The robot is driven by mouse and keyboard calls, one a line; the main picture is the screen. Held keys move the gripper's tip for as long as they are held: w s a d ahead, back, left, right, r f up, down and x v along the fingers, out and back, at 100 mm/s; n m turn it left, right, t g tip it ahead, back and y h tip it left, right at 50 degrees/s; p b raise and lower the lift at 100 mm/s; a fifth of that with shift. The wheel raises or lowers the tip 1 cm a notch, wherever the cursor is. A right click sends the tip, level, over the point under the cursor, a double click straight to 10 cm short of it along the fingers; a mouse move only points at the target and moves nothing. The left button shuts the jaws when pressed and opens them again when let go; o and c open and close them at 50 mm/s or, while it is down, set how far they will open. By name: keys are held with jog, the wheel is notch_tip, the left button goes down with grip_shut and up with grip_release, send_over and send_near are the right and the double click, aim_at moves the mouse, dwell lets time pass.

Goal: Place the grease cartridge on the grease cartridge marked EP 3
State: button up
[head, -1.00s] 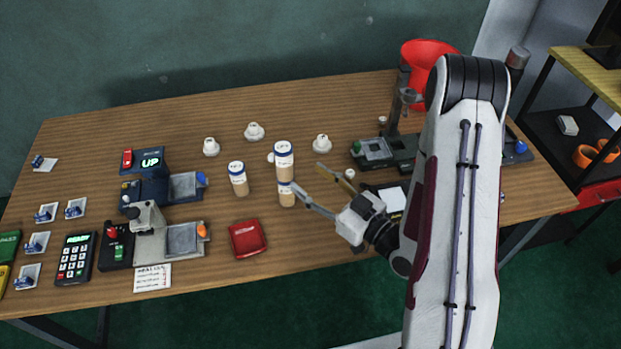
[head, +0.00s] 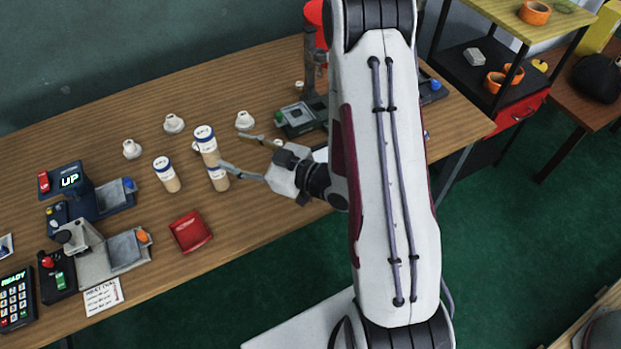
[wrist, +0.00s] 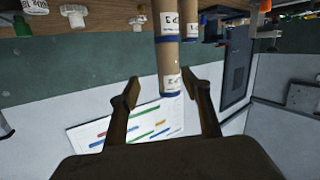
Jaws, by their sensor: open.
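Two tan grease cartridges with white labels and blue bands stand stacked on the bench in the head view: an upper cartridge (head: 207,147) on a lower cartridge (head: 218,180). A third cartridge (head: 168,176) stands alone to their left. The lettering is too small to read for sure. My gripper (head: 236,152) is open to the right of the stack. The wrist view is upside down; there the upper cartridge (wrist: 174,62) hangs below the lower one (wrist: 168,20). Its end shows between the spread fingers of my gripper (wrist: 160,86), and neither finger visibly grips it.
Several white knobbed pieces (head: 173,123) stand behind the cartridges. A red tray (head: 190,231) lies in front. Blue (head: 92,196) and grey (head: 110,255) devices are at left; a grey fixture (head: 301,117) stands behind my gripper. A shelf (head: 488,75) is at right.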

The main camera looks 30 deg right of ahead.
jog(key=s+d+r+m+g+h, duration=0.4)
jog(key=d+r+h, duration=0.6)
jog(key=r, duration=0.3)
jog(key=s+a+r+m+g, duration=0.2)
jog(key=s+a+r, duration=0.1)
jog(key=s, duration=0.8)
jog(key=s+a+r+m+g+y, duration=0.1)
jog(key=s+a+r+m, duration=0.1)
jog(key=s, duration=0.9)
jog(key=shift+s+a+r+g, duration=0.4)
